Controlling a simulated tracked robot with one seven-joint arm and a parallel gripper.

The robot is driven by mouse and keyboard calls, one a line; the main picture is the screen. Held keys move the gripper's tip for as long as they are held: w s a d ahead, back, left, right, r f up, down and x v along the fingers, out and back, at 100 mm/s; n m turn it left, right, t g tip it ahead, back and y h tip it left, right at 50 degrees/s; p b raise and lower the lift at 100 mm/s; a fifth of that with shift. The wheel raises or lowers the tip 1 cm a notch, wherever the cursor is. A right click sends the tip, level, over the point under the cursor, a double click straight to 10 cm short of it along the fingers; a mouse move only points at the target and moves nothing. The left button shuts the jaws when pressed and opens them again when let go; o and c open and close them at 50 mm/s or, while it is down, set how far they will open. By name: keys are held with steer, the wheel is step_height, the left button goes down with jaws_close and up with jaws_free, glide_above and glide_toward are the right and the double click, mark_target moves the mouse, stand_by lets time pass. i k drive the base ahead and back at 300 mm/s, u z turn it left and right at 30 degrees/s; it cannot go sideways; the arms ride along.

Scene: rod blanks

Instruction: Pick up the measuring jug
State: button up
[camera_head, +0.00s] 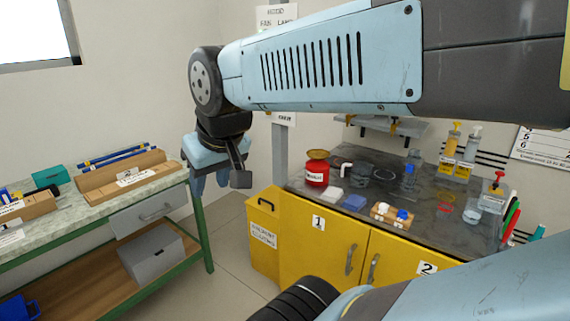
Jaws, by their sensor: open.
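The likely measuring jug (362,173) is a clear vessel, with what looks like a white handle at its left, on the dark worktop at the right. It stands behind a white pad and a blue pad, right of a red can. Its details are too small to be sure. My gripper (219,181) hangs at the end of my arm, left of the worktop in the picture and apart from the jug. It is open, with nothing seen between its fingers.
The dark worktop (460,236) tops yellow cabinets. A red can (317,172), a blue-capped bottle (408,180), a wooden block (390,214) and a spray bottle (492,196) crowd it. A yellow bin (263,235) stands at its left end. A green-framed bench (150,190) stands left.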

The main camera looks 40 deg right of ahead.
mark_target(361, 170)
steer(key=i, duration=1.45)
steer(key=z, duration=2.55)
steer(key=k, duration=0.95)
steer(key=z, duration=0.15)
steer(key=i, duration=0.35)
steer(key=z, duration=0.05)
